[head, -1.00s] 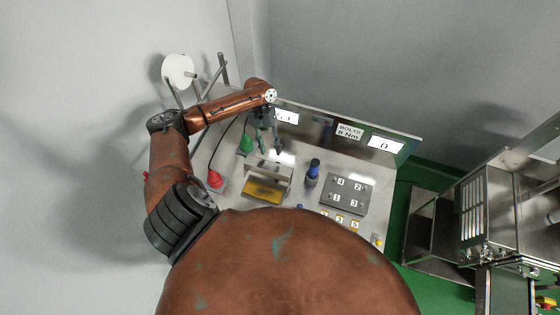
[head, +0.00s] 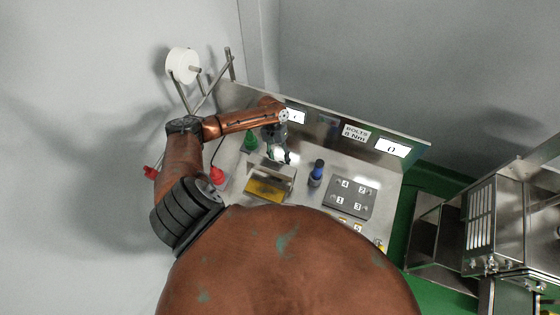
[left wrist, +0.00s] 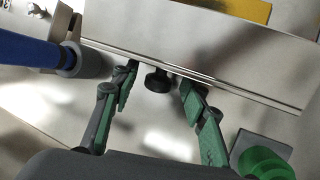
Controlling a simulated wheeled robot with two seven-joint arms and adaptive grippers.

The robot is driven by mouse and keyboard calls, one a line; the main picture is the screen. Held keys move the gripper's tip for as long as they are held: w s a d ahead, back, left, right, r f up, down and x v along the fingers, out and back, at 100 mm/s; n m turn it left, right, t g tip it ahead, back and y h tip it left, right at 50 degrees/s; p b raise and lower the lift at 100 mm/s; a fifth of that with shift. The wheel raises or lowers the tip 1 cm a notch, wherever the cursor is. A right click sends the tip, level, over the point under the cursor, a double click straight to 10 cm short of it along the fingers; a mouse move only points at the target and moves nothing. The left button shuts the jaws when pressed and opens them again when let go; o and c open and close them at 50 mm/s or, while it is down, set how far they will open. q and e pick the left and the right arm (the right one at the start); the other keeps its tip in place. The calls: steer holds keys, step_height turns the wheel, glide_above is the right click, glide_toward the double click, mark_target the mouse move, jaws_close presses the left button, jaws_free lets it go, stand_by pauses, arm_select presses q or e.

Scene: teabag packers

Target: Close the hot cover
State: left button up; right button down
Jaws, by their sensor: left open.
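The hot cover (head: 279,170) is a bare metal plate at the back of a small unit with a yellow surface (head: 265,189). The yellow shows uncovered, so the cover looks raised. In the left wrist view, the metal cover (left wrist: 190,58) crosses the top, with part of the yellow surface (left wrist: 235,8) beyond it. A black knob (left wrist: 158,80) sticks out by the cover's edge. My left gripper (left wrist: 160,86) is open, its green fingers on either side of the knob. Contact cannot be told. In the head view, my left gripper (head: 278,155) is just behind the cover. My right gripper is not visible.
A blue-handled tool (head: 317,172) stands right of the unit, near my left gripper's finger in the wrist view. A green cone-shaped piece (head: 249,142) and a red one (head: 219,179) stand left. A numbered grey block (head: 351,196) is further right. A white spool (head: 182,64) hangs back left.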

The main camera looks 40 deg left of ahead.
arm_select(q)
steer(key=shift+c, duration=0.5)
jaws_close()
